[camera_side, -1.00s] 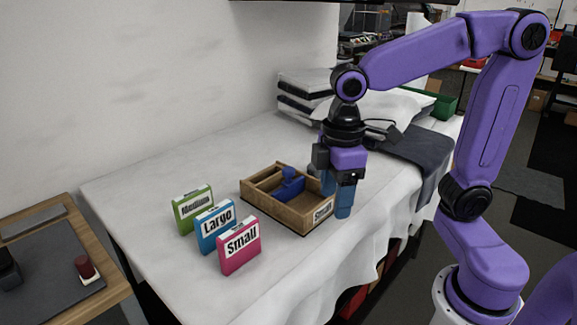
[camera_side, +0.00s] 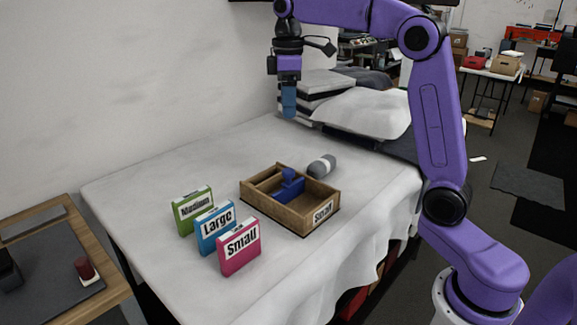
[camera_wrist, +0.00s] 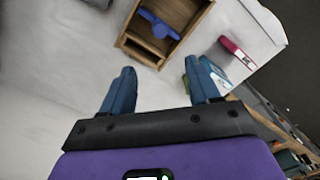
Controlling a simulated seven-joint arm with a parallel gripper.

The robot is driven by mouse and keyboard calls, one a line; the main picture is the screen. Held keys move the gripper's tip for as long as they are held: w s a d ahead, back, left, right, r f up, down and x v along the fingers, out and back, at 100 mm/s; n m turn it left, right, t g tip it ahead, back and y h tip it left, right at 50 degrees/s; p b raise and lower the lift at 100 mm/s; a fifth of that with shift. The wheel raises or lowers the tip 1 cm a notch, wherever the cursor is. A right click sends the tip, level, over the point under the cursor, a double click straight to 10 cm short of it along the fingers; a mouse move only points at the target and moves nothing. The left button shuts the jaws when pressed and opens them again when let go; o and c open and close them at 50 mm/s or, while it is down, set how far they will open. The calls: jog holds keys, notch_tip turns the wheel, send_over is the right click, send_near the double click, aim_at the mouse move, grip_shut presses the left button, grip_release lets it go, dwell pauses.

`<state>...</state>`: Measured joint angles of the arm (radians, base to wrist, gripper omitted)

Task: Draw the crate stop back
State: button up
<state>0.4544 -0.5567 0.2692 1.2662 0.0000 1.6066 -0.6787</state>
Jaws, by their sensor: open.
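The wooden crate (camera_side: 312,216) sits on the white-covered table with a "Small" label on its front. The blue crate stop (camera_side: 290,186) stands inside it, across the crate, with a raised knob. In the wrist view the crate (camera_wrist: 203,22) is at the top, and the blue stop (camera_wrist: 158,25) lies inside it. My gripper (camera_side: 289,103) is raised well above the table, behind the crate. Its two blue fingers (camera_wrist: 162,88) are apart and empty in the wrist view. The gripper touches neither the crate nor the stop.
Green "Medium" (camera_side: 192,211), blue "Large" (camera_side: 215,229) and pink "Small" (camera_side: 239,248) label blocks stand left of the crate. A grey roll (camera_side: 322,166) lies behind the crate. Folded cloths and a white pillow (camera_side: 365,112) are at the back. The table's left part is clear.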

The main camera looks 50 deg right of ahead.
aim_at(288, 170)
notch_tip(288, 170, down, 17)
jog(key=shift+f, duration=0.1)
dwell(0.5)
